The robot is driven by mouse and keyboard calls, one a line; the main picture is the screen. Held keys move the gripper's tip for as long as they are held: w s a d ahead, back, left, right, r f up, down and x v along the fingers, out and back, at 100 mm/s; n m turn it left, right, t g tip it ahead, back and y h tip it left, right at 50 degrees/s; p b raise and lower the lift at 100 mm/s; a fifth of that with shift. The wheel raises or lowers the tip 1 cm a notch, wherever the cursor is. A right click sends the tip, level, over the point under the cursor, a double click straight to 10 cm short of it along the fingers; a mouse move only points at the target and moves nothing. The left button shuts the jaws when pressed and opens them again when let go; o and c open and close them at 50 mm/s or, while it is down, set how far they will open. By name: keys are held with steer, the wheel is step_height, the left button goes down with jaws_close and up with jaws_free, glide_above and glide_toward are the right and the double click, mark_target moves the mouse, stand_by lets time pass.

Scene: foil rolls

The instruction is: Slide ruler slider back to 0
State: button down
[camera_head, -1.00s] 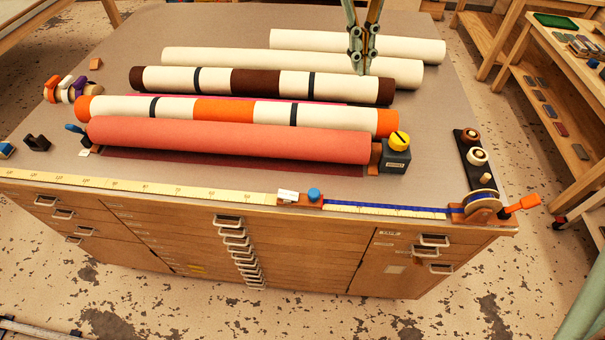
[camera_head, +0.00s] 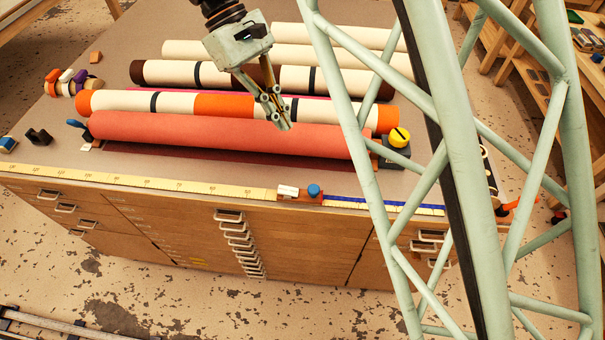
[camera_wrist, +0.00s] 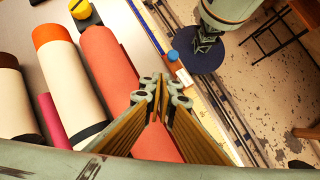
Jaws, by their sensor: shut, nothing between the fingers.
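The ruler slider (camera_head: 300,195) is a wooden block with a blue knob (camera_head: 313,190) and a white label. It sits on the yellow ruler (camera_head: 180,186) along the table's front edge, right of the middle. The knob also shows in the wrist view (camera_wrist: 173,55). My gripper (camera_head: 285,127) is shut and empty. In the head view it appears over the red roll, above and left of the slider, apart from it. In the wrist view my gripper (camera_wrist: 160,118) points down over the red roll.
A red roll (camera_head: 220,136) lies just behind the ruler, with striped and cream rolls farther back. A dark block with a yellow knob (camera_head: 399,138) stands at the red roll's right end. A blue strip (camera_head: 350,203) continues right of the slider. My arm's frame hides the right side.

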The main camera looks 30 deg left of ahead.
steer(key=s+a+f+n+h, duration=0.1)
steer(key=s+a+f+n, duration=0.1)
steer(key=s+a+f, duration=0.1)
steer(key=shift+s+f+t+h, duration=0.3)
steer(key=shift+s+f, duration=0.2)
steer(key=shift+s, duration=0.15)
steer(key=shift+d+f, duration=0.1)
glide_toward(300, 192)
steer(key=shift+w+d+f, duration=0.2)
steer(key=shift+d+f, duration=0.3)
steer(key=shift+d, duration=0.1)
steer(key=shift+w+d+f, duration=0.2)
steer(key=shift+d+f, duration=0.3)
steer(key=shift+d, duration=0.1)
steer(key=shift+s+d, duration=0.15)
steer(key=shift+d, duration=0.8)
steer(key=shift+d+f, duration=0.2)
steer(key=shift+d, duration=0.65)
